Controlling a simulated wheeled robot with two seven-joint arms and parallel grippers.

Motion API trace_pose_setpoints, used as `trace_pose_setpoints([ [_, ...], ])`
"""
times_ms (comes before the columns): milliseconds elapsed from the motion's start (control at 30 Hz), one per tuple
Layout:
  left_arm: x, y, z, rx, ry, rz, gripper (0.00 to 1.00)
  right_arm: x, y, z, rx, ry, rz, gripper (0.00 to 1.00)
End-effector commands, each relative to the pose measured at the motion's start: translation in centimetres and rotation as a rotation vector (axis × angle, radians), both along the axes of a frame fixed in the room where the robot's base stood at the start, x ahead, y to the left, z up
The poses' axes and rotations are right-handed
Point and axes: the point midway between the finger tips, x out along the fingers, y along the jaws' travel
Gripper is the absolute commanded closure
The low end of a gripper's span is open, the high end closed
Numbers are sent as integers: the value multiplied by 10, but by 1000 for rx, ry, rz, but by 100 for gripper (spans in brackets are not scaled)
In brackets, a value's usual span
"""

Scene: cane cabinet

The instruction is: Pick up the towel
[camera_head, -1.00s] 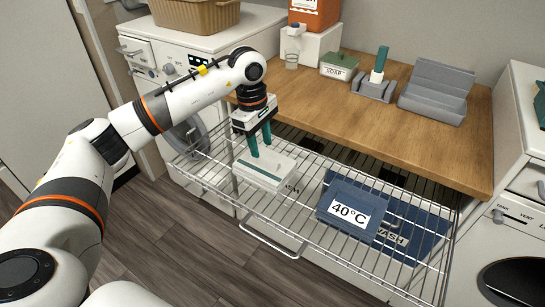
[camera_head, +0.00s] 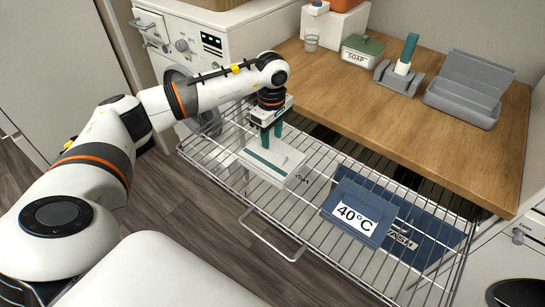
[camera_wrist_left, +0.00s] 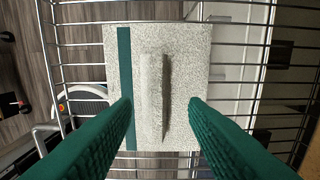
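The folded towel (camera_head: 287,163), pale grey-white with a dark green stripe, lies in the pulled-out wire drawer (camera_head: 247,217). In the left wrist view the towel (camera_wrist_left: 186,65) fills the middle, with a raised ridge along its centre. My left gripper (camera_head: 272,142) points down over the towel. Its green fingers stand apart in the left wrist view (camera_wrist_left: 160,106), one on each side of the ridge, with nothing between them but the view of the towel. I cannot tell whether the fingertips touch the cloth. My right gripper is not in view.
A blue 40°C pouch (camera_head: 345,190) and a blue wash-labelled cloth (camera_head: 428,242) lie in the drawer to the right. The wooden counter (camera_head: 400,125) overhangs the drawer's back and holds a soap box (camera_head: 358,52) and grey holders. A white washer (camera_head: 240,50) stands at the left.

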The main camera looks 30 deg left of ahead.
Motion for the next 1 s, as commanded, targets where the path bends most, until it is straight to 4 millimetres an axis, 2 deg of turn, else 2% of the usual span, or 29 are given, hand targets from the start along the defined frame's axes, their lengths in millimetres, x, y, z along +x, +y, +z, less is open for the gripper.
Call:
trace_pose_setpoints([
  [100, -6, 1, -18, 1, 7, 1, 60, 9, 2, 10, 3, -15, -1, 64],
  [233, -5, 0, -35, -1, 4, 1, 60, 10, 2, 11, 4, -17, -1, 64],
  [533, -4, 1, -40, 0, 2, 0, 60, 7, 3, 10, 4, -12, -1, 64],
  [767, -4, 1, -40, 0, 2, 0, 98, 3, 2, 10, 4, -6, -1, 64],
  [800, -4, 1, -40, 0, 2, 0, 100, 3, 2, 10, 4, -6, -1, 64],
  [1000, -4, 1, -39, 0, 1, 0, 100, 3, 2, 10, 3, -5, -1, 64],
])
